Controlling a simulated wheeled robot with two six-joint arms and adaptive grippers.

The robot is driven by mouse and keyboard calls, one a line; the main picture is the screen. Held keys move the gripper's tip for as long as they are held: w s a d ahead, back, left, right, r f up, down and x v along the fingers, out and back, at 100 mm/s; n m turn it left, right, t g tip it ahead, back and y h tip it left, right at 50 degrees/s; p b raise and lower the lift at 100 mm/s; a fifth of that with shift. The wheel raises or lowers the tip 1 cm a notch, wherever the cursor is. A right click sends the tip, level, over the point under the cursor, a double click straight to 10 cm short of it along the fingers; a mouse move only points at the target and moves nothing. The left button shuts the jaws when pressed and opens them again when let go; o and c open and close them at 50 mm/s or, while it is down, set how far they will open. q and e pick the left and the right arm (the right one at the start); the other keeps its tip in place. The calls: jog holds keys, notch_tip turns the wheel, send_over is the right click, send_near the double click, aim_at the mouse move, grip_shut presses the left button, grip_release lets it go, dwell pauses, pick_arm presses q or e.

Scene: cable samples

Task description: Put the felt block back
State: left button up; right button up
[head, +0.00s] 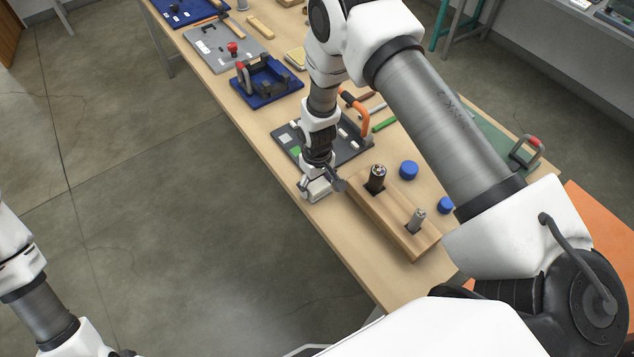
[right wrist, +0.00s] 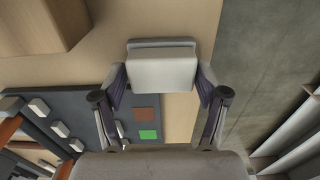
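The felt block (right wrist: 162,68), pale with a darker grey layer along its far side, is between the two fingers of my right gripper (right wrist: 161,88) in the right wrist view. The fingertips appear to touch its two sides. In the head view, the block (head: 317,190) is under my right gripper (head: 320,180), near the table's front edge. Whether it touches the table is unclear. A dark grey board (head: 345,158) with small white pieces lies just beyond; the wrist view shows a brown square (right wrist: 146,114) and a green square (right wrist: 149,134) on it. My left gripper is out of view.
A wooden block (head: 395,222) holding two upright cylinders stands right of the gripper, near two blue round caps (head: 409,170). An orange-handled tool (head: 357,113) is behind the gripper. A blue tray (head: 282,92) stands farther left. Floor lies beyond the table's front edge.

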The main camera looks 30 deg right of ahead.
aim_at(317, 184)
jog(key=shift+s+a+r, duration=0.15)
jog(key=shift+r, duration=0.1)
jog(key=shift+r, duration=0.1)
notch_tip(317, 184, up, 12)
jog(key=b, duration=0.4)
jog(key=shift+f, duration=0.2)
